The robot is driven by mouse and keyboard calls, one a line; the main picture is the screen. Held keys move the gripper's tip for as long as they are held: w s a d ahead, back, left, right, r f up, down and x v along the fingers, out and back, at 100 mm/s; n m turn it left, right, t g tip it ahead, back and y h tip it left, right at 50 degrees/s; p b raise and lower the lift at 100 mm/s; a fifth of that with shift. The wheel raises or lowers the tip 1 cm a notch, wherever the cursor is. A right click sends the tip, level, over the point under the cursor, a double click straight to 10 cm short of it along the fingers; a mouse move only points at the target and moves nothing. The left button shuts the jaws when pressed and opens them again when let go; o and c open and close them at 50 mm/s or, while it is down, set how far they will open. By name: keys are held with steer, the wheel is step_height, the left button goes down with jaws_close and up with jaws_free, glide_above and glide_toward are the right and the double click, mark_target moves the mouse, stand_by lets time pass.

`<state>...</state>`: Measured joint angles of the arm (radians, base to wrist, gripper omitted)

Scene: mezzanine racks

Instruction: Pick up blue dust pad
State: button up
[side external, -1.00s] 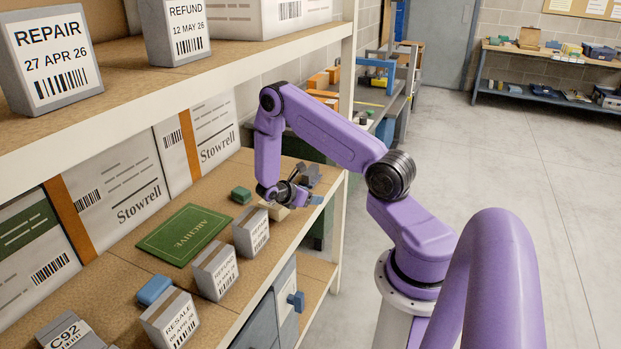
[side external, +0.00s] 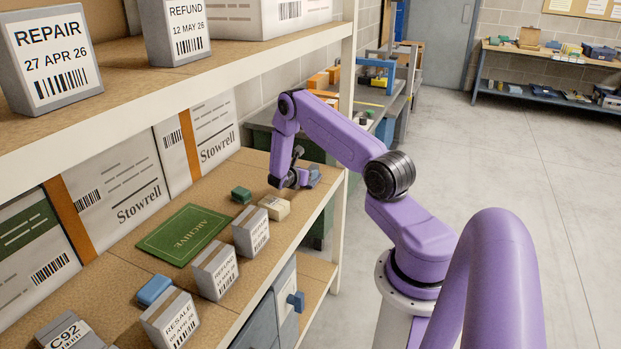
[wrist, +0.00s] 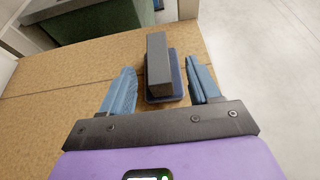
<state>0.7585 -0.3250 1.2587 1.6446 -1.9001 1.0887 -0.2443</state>
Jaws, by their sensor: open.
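The blue dust pad (wrist: 160,70), a grey block on a wider dark blue base, lies on the tan shelf board in the wrist view. My gripper (wrist: 161,76) is open, with one blue finger on each side of the pad. The pad's near end reaches between the fingers, and its far end extends beyond them. I see a gap on both sides and no contact. In the side external view my gripper (side external: 306,181) is low over the shelf's far end; the pad is hard to tell from the fingers there.
A cream box (side external: 273,207) and a small green block (side external: 241,194) stand close by on the shelf. Grey labelled boxes (side external: 251,231) line its front edge. A green archive folder (side external: 185,235) and a blue block (side external: 154,290) lie nearer. An upper shelf (side external: 200,75) overhangs at left.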

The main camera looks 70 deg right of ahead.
steer(key=shift+x, duration=3.5)
steer(key=shift+w+f, duration=0.1)
steer(key=shift+w, duration=0.05)
steer(key=c, duration=1)
steer(key=shift+c, duration=0.3)
